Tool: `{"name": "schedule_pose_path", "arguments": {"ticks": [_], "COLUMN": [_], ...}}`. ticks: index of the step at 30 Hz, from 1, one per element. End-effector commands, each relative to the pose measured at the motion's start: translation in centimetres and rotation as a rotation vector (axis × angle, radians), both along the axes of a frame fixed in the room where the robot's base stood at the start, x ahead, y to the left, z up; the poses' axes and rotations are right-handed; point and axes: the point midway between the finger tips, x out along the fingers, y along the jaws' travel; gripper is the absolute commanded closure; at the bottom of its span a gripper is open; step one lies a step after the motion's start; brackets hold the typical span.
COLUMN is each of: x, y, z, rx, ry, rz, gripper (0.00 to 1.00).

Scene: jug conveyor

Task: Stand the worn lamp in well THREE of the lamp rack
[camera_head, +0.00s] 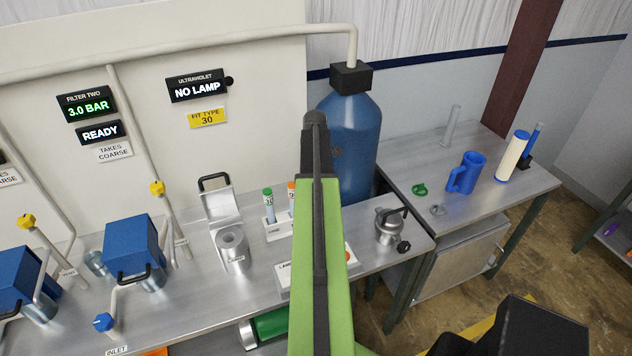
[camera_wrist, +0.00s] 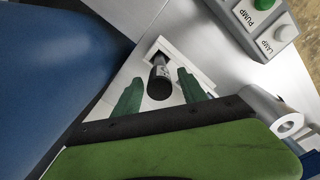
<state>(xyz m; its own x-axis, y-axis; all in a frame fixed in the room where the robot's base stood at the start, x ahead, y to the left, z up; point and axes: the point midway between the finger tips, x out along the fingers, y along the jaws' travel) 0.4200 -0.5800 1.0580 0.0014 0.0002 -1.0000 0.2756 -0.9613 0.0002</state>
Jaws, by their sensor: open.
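In the wrist view a dark-ended lamp (camera_wrist: 160,82) with a small label stands at the white lamp rack (camera_wrist: 200,66), its end towards the camera. My gripper (camera_wrist: 157,88) is open, one green finger on each side of this lamp, with gaps visible. Its lower part seems to be in a well; I cannot read the well number. In the head view the rack (camera_head: 271,231) holds a green-capped lamp (camera_head: 268,203) marked 30 and an orange-capped lamp (camera_head: 291,196). My arm hides the rack's right end and my gripper there.
A silver housing (camera_head: 233,250) with a raised lid stands left of the rack. A button panel (camera_wrist: 265,25) is near the rack. A blue tank (camera_head: 358,150) stands close behind. A metal pot (camera_head: 390,227) is to the right. The display (camera_head: 197,87) reads NO LAMP.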

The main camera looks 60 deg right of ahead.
Motion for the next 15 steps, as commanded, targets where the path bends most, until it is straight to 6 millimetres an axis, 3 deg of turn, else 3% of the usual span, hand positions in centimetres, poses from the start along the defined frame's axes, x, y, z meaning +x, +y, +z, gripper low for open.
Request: {"name": "schedule_pose_path", "arguments": {"ticks": [1,9,15], "x": [0.0,0.0,0.0], "y": [0.0,0.0,0.0], "z": [1.7,7.8,10.7], "rx": [0.000,0.000,0.000], "ry": [0.000,0.000,0.000], "rz": [0.000,0.001,0.001], "gripper": [0.51,0.51,0.51]}}
